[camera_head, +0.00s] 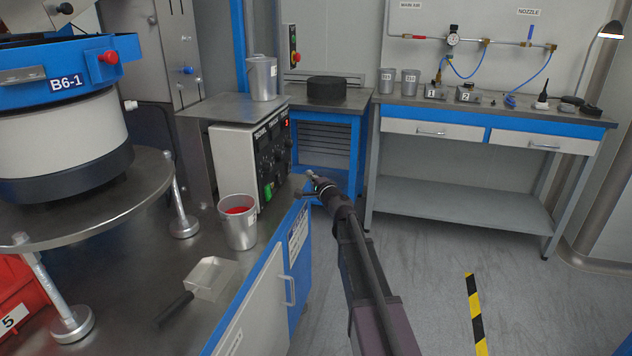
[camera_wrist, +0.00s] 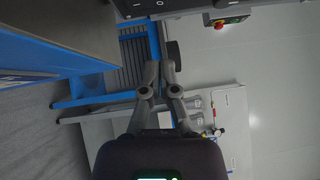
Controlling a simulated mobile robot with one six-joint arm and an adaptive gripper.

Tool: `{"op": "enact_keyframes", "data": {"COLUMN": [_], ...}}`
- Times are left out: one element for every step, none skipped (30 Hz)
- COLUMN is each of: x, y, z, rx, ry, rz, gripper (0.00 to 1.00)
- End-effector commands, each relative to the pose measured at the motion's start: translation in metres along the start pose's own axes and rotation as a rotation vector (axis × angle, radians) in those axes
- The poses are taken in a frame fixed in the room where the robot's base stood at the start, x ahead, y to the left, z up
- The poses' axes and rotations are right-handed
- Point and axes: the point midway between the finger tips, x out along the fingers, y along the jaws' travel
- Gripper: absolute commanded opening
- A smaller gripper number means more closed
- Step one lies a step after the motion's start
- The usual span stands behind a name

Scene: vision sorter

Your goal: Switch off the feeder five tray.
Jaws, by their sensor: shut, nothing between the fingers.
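A control box (camera_head: 232,163) stands on the metal bench in the head view. Its dark front panel (camera_head: 272,150) faces right, with labels, several knobs, a small red display and a green switch (camera_head: 267,192) low down. The labels are too small to read surely. My gripper (camera_head: 308,184) is shut and empty, just right of the panel's lower part and apart from it. In the wrist view my gripper (camera_wrist: 161,66) points towards the blue bench, and a strip of dark panel with knobs (camera_wrist: 165,5) shows at the top edge. No tray marked feeder five is identifiable.
A metal cup (camera_head: 239,231) with red contents and a clear scoop (camera_head: 210,278) lie on the bench. The bowl feeder B6-1 (camera_head: 65,130) and a red bin marked 5 (camera_head: 14,312) are at left. A blue-edged cabinet door (camera_head: 270,290) is beside my arm.

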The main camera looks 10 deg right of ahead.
Motion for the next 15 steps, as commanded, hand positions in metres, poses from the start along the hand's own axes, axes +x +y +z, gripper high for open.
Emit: {"op": "enact_keyframes", "data": {"x": [0.012, 0.017, 0.023, 0.027, 0.032, 0.038, 0.041, 0.043, 0.046, 0.048, 0.05, 0.053, 0.055, 0.057, 0.059], "y": [-0.001, -0.001, -0.001, -0.001, -0.001, -0.001, -0.001, -0.001, -0.001, -0.001, -0.001, -0.001, -0.001, -0.001, 0.0], "z": [-0.001, -0.001, -0.002, -0.002, -0.002, -0.002, 0.0, 0.005, 0.01, 0.012, 0.014, 0.017, 0.019, 0.021, 0.023], "rx": [0.0, 0.0, 0.0, 0.001, 0.001, 0.001, 0.001, 0.001, 0.001, 0.001, 0.001, 0.0, 0.0, 0.0, 0.0], "ry": [-0.001, 0.0, 0.0, 0.001, 0.001, 0.001, 0.0, -0.001, -0.002, -0.002, -0.001, 0.0, 0.0, 0.0, 0.0], "rz": [0.0, 0.0, 0.0, 0.0, 0.0, 0.0, 0.0, 0.0, 0.0, 0.0, 0.0, 0.0, 0.0, 0.0, 0.0], "gripper": [0.0, 0.0, 0.0, 0.0, 0.0, 0.0, 0.0, 0.0, 0.0, 0.0, 0.0, 0.0, 0.0, 0.0, 0.0]}}
